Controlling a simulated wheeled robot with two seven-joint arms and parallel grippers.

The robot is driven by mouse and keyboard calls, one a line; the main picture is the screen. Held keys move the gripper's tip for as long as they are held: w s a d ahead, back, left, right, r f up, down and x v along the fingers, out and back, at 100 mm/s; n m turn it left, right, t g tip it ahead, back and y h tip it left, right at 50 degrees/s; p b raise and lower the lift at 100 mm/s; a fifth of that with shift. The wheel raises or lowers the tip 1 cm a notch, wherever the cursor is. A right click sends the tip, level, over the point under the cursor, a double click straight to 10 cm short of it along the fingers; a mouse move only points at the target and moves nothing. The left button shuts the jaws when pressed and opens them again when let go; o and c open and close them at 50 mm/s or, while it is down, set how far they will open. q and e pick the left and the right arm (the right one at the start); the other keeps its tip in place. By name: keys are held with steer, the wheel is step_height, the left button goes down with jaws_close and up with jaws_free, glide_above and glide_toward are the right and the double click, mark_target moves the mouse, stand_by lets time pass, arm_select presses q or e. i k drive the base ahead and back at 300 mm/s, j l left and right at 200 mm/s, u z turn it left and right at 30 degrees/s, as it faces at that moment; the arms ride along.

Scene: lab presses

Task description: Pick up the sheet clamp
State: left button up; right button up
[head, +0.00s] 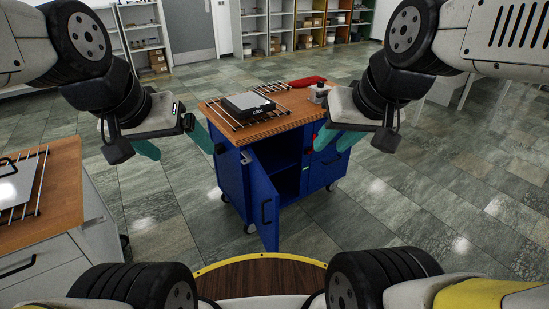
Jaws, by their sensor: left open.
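I cannot surely tell which object is the sheet clamp. A small grey device with a dark top (319,93) stands at the right end of the blue cart's wooden top, and a red object (307,81) lies behind it. My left gripper (176,144) has its teal fingers spread apart and empty, in front of the cart's left side. My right gripper (337,138) hangs before the cart's right side; its teal fingers show partly, and their gap is unclear.
The blue cart (232,180) has an open door (263,202) at the front. On its top, a black box marked COOL (248,105) sits on a wire rack. A wooden-topped bench (62,205) at left holds a rack with a plate. Tiled floor on the right is free.

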mark_target(317, 96)
steer(key=u, duration=0.25)
steer(key=i+l+u, duration=0.15)
steer(key=l+u, duration=0.25)
steer(key=i+l+u, duration=0.1)
steer(key=l+u, duration=0.3)
steer(key=i+l+u, duration=0.2)
steer(key=l, duration=1.3)
steer(key=l+u, duration=0.2)
steer(key=l, duration=1.3)
steer(key=i, duration=0.05)
